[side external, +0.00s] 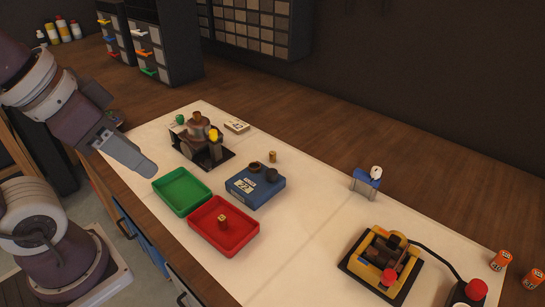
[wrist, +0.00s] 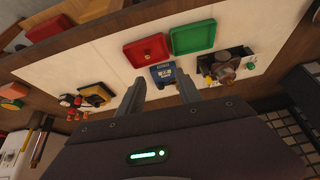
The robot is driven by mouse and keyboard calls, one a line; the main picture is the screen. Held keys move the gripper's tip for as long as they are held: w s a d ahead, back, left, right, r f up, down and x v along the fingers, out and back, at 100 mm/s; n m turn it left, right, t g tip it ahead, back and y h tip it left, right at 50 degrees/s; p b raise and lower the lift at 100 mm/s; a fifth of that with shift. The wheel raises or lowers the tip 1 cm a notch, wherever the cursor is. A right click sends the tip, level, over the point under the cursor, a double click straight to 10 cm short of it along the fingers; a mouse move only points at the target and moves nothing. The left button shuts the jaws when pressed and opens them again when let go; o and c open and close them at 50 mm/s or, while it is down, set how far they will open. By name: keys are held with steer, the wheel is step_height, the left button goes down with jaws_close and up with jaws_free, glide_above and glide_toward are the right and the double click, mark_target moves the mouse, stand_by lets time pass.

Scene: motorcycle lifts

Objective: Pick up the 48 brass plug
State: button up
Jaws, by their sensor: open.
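A small brass plug (side external: 222,219) stands in the red tray (side external: 240,246); it also shows in the wrist view (wrist: 147,54). A second brass-coloured plug (side external: 272,156) stands on the pale mat behind the blue box. Any number on either is too small to read, so I cannot tell which is the 48. My gripper (side external: 148,169) hangs above the left edge of the bench, apart from both plugs. In the wrist view my gripper (wrist: 162,90) is open and empty, its fingers either side of the blue box in the picture.
A green tray (side external: 182,203) lies beside the red one. The blue box (side external: 240,185) bears dark round parts. A dark-based fixture (side external: 187,152) stands behind the green tray. A small blue stand (side external: 366,184) and a yellow fixture (side external: 357,256) are at right. The mat between is clear.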

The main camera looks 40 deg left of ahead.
steer(key=w+r+m+g, duration=0.2)
steer(key=w+r+m, duration=0.15)
steer(key=w, duration=0.55)
steer(key=m+g, duration=0.4)
steer(key=m, duration=1.1)
glide_above(273, 152)
steer(key=f, duration=1.6)
steer(key=shift+s+d+f, duration=0.1)
steer(key=shift+s+f, duration=0.25)
steer(key=f, duration=0.6)
steer(key=shift+w+f, duration=0.3)
steer(key=shift+f, duration=0.1)
jaws_close()
